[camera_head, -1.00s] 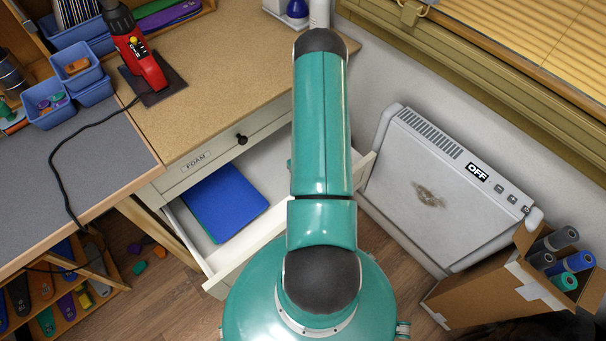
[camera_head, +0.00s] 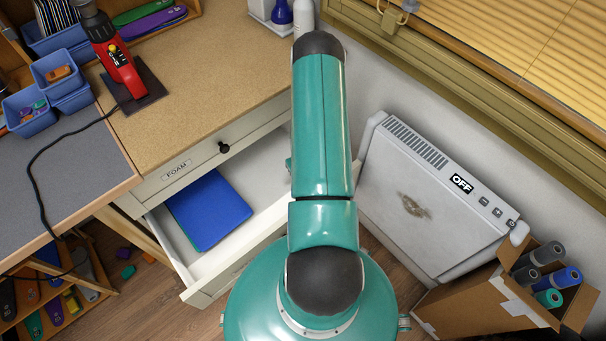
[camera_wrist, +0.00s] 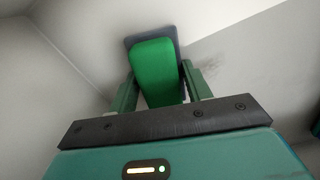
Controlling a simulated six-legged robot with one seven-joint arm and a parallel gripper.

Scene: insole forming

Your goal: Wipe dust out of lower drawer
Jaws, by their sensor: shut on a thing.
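The lower drawer (camera_head: 218,277) stands pulled out under the shut drawer labelled FOAM (camera_head: 195,160) in the head view. A blue sheet or stack (camera_head: 208,210) lies in its left part; my arm covers part of its right side. In the wrist view, my gripper (camera_wrist: 159,72) is shut on a green block (camera_wrist: 155,78) with a dark blue-grey pad (camera_wrist: 148,33) at its far end. The pad is close to a pale surface; I cannot tell if it touches. A faint dark smudge, likely dust (camera_wrist: 208,72), shows right of the block. The head view hides my gripper.
A grey heater (camera_head: 425,200) marked OFF stands right of the drawer, against the wall. A cardboard box (camera_head: 500,305) of rolls is at the lower right. A red tool (camera_head: 118,70) with a black cord sits on the worktop (camera_head: 200,65).

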